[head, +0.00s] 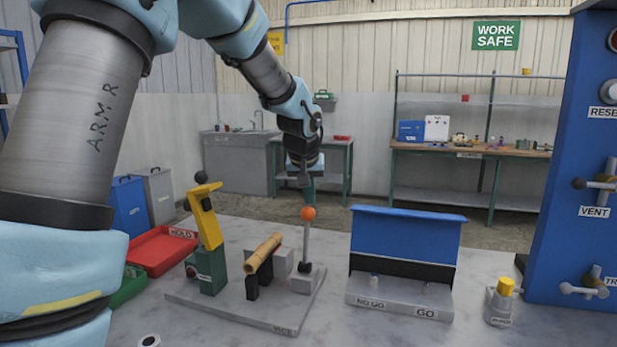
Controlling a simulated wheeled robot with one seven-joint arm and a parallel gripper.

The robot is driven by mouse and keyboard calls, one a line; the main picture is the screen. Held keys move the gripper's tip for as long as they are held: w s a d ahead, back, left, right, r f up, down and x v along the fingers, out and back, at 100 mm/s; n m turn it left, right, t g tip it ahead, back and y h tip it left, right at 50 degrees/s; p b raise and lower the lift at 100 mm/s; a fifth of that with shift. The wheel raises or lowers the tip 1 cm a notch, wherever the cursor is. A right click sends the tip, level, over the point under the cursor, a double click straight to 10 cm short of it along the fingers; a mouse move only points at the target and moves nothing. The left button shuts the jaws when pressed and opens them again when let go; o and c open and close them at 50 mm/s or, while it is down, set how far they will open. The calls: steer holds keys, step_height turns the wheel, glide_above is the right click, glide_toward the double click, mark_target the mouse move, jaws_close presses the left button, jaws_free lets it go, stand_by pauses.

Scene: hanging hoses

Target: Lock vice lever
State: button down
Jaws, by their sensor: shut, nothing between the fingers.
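The vice (283,328) is a grey plate marked VICE on the table, with grey jaw blocks and a black support. A tan hose piece (263,254) lies tilted across it. The vice lever (306,243) is a thin grey rod standing nearly upright from a grey block at the right, topped by an orange ball (308,214). My gripper (304,182) is shut and empty. It appears just above the orange ball in the head view, with a gap between them; its distance in depth is hard to judge. The fingertips are small and dark here.
A green block with a yellow handle (207,219) and black knob stands on the plate's left. A blue-backed NO GO/GO gauge (402,306) and a yellow-topped grey piece (502,300) stand right. A red HOLD tray (160,252) is left. A blue panel (560,200) bounds the right.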

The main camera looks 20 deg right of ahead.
steer(key=s, duration=0.1)
steer(key=s+a, duration=0.1)
steer(key=s, duration=0.1)
steer(key=shift+a, duration=0.3)
steer(key=shift+s+f+b, duration=0.1)
steer(key=shift+f+b, duration=0.1)
steer(key=shift+b, duration=0.3)
